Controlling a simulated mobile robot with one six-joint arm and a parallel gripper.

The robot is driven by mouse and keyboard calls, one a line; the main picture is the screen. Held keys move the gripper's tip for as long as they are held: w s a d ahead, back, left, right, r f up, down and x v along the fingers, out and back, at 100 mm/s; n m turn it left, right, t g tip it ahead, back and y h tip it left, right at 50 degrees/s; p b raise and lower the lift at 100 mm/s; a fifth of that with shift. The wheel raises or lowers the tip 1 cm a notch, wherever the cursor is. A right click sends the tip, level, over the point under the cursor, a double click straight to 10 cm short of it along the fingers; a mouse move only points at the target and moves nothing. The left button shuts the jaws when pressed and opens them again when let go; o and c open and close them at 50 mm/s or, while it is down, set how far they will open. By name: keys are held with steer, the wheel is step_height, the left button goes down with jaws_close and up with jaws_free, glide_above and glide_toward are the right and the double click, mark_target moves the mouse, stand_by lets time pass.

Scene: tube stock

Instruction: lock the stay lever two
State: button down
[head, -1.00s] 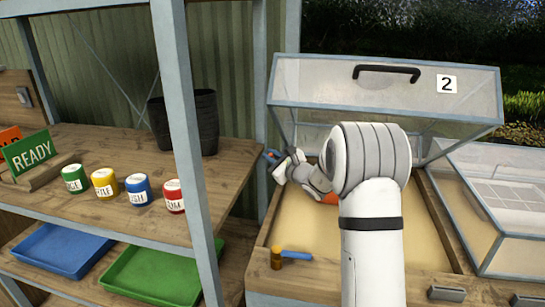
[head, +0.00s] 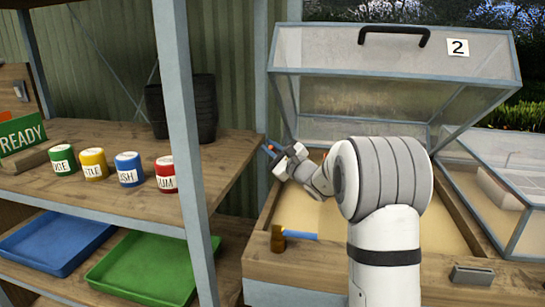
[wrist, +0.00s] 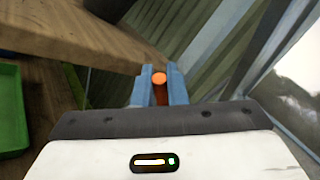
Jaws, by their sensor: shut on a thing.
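The cold frame marked 2 (head: 457,47) has its clear lid (head: 300,55) raised, with a black handle (head: 395,35) at the top. My gripper (head: 270,150) is at the left side of this frame, beneath the lid's left part. In the wrist view, its two blue fingertips (wrist: 160,88) are shut on a small orange-ended piece (wrist: 159,78), seemingly the stay lever. Most of that piece is hidden by the fingers and wrist. A blue lever (head: 302,236) on a brass-coloured block (head: 278,239) sits at the frame's front left edge.
A wooden shelf (head: 110,185) with several labelled jars and a dark pot (head: 197,108) stands to the left. Its grey-blue post (head: 186,120) rises left of my gripper. A second clear-lidded frame (head: 500,195) adjoins on the right.

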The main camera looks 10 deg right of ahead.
steer(key=shift+f, duration=0.1)
steer(key=c, duration=1.5)
jaws_free()
steer(key=shift+o, duration=0.2)
steer(key=v, duration=0.7)
steer(key=shift+s+d+f+p, duration=0.1)
steer(key=shift+s+d+p, duration=0.1)
steer(key=shift+s+p, duration=0.2)
